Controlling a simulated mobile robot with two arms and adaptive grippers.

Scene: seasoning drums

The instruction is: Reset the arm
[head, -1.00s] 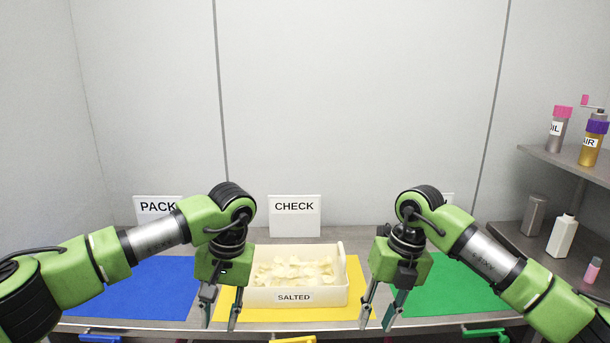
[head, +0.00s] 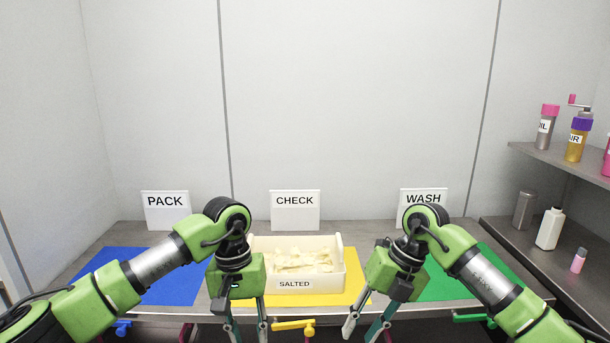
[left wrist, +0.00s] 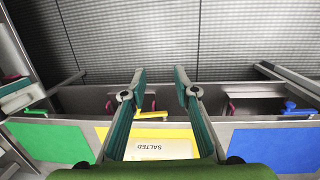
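My left gripper (head: 248,330) points down in front of the table's front edge, left of the SALTED box. In the left wrist view its two fingers (left wrist: 158,82) are apart with nothing between them. My right gripper (head: 368,328) points down at the table's front edge, right of the box; its fingers are apart and empty. The white SALTED box (head: 342,268) holds pale chips and stands on the yellow mat (head: 340,297). The box also shows in the left wrist view (left wrist: 163,149), below the fingers.
Blue mat (head: 175,285) lies left, green mat (head: 455,287) right. PACK (head: 166,211), CHECK (head: 295,211) and WASH (head: 424,202) signs stand behind. Shelves at right hold a pink-capped bottle (head: 547,125), a purple-capped bottle (head: 578,140) and a white bottle (head: 550,229). A yellow handle (head: 293,325) projects in front.

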